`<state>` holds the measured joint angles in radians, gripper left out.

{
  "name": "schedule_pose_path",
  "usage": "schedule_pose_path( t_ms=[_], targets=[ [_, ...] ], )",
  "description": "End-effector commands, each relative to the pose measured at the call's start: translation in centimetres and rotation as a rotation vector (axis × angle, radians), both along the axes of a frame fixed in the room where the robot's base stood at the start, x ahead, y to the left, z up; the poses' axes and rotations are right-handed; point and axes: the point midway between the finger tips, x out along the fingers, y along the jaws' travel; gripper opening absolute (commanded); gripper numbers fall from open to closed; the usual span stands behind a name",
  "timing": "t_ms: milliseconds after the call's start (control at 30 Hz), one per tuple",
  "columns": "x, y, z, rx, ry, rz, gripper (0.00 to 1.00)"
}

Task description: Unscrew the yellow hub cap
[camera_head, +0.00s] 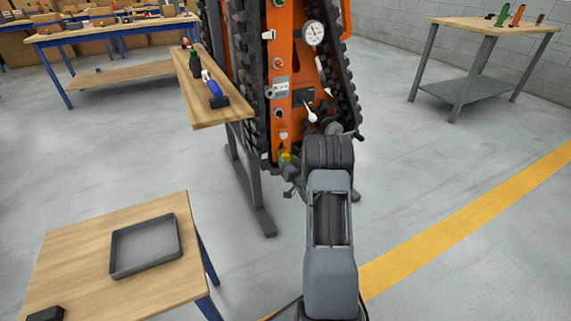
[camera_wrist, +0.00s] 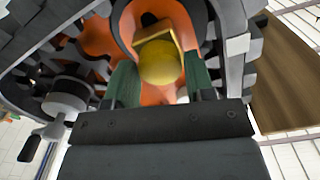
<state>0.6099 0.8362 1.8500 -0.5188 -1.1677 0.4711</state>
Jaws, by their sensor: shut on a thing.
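The yellow hub cap (camera_wrist: 162,62) is in the wrist view, in front of the orange wheel area of the tracked carrier (camera_wrist: 95,35). My gripper (camera_wrist: 160,82) has its two green-padded fingers on either side of the cap and is shut on it. In the head view the cap (camera_head: 284,158) shows as a small yellow spot low on the orange carrier (camera_head: 285,60). My gripper (camera_head: 289,170) is beside it there, small and partly hidden by my arm. I cannot tell whether the cap is still seated on the hub.
A narrow wooden bench (camera_head: 205,110) with bottles and a blue-handled tool (camera_head: 214,90) stands left of the carrier. A grey tray (camera_head: 118,268) lies on a wooden table (camera_head: 70,250) at the front left. A crank handle (camera_wrist: 45,135) projects left of my gripper.

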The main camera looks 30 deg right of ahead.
Motion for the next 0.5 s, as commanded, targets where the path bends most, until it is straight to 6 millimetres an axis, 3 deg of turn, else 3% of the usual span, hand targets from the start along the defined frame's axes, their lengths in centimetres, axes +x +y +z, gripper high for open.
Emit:
schedule_pose_path(
  t_ms=[33, 200, 500],
  targets=[
    [0.03, -0.04, -0.93, -0.093, 0.007, 0.000, 0.32],
    [0.02, -0.01, -0.81, -0.385, 0.047, 0.000, 0.32],
    [0.01, -0.01, -0.12, -0.576, 0.078, 0.000, 0.32]
  ],
)
